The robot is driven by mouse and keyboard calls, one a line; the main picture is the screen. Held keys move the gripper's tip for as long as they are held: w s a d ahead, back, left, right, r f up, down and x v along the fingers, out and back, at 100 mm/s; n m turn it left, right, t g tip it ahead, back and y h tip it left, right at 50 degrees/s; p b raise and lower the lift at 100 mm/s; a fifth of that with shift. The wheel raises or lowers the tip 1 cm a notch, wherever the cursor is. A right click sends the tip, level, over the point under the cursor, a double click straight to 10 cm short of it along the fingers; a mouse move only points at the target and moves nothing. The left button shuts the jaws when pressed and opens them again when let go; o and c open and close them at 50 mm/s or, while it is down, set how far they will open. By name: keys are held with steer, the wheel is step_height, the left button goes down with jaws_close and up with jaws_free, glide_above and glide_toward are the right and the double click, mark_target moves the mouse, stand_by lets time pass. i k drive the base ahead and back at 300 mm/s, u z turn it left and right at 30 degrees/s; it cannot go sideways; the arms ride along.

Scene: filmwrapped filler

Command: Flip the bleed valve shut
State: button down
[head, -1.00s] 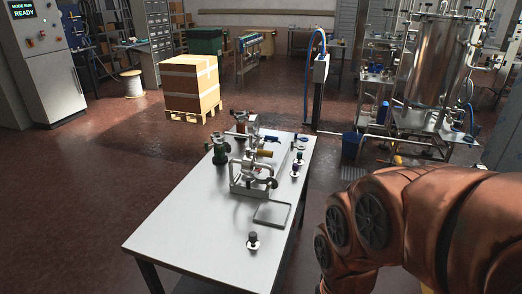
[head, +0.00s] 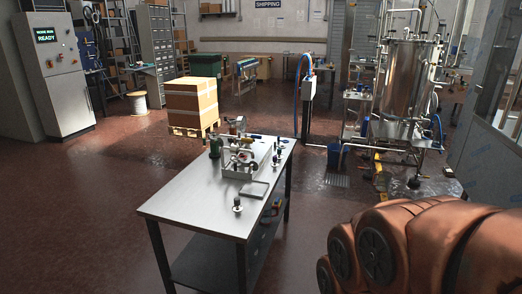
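A group of small metal fittings and valves (head: 238,160) stands at the far end of a steel-topped table (head: 190,195). A green valve body (head: 215,147) is at the group's left, and a small yellow part shows in its middle. A blue-handled piece (head: 278,142) lies to the right. I cannot tell which part is the bleed valve, or how its handle is set, at this size. My arm fills the lower right of the head view, well apart from the fittings. My gripper is out of view.
A shallow tray (head: 254,189) and a dark-knobbed piece (head: 237,203) sit on the table's nearer half. A wrapped carton on a pallet (head: 193,103) stands behind. A steel tank rig (head: 405,82) stands at the right. Open floor lies left of the table.

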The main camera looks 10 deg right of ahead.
mark_target(245, 139)
steer(key=z, duration=0.7)
steer(key=i, duration=1.15)
steer(key=u, duration=1.05)
steer(key=i, duration=0.8)
steer(key=u, duration=0.15)
